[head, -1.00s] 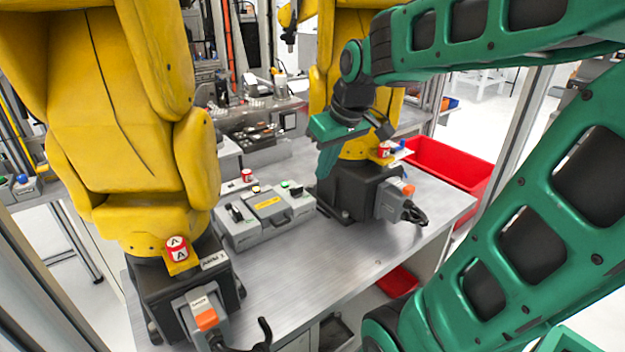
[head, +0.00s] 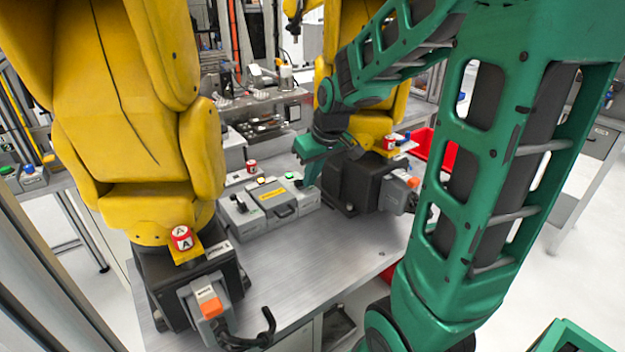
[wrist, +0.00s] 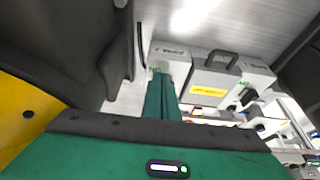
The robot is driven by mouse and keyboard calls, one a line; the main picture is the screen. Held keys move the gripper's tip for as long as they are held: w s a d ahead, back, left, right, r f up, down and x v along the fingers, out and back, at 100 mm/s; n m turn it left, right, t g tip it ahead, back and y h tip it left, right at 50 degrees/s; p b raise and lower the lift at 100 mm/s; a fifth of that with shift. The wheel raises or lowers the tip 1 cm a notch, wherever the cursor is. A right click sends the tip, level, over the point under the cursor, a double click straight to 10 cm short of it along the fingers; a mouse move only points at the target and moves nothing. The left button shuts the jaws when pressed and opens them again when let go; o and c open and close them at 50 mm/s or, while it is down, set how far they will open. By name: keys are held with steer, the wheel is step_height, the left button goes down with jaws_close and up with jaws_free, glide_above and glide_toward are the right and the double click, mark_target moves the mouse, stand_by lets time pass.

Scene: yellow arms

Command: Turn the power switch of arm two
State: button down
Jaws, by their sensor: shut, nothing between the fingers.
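The grey control box (head: 258,225) stands on the metal table between two yellow arms, with a yellow label, a handle and black switches on top. The nearer yellow arm (head: 120,130) carries a plate that seems to read ARM 1; the farther one (head: 372,120) is partly behind my green arm. My gripper (head: 307,184) is shut and empty, its tip at the right end of the box beside a green button (head: 289,175). In the wrist view my gripper (wrist: 156,74) points down over the box's left section (wrist: 170,54). The switch under it is hidden; I cannot tell whether it touches.
The farther arm's dark base (head: 352,188) is close to the right of my gripper. Its grey connector (head: 393,195) juts forward. A red bin (head: 422,143) is behind at right. The table (head: 290,275) in front of the box is bare.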

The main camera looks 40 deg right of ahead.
steer(key=shift+w+d, duration=0.1)
steer(key=shift+d, duration=0.15)
stand_by(0.3)
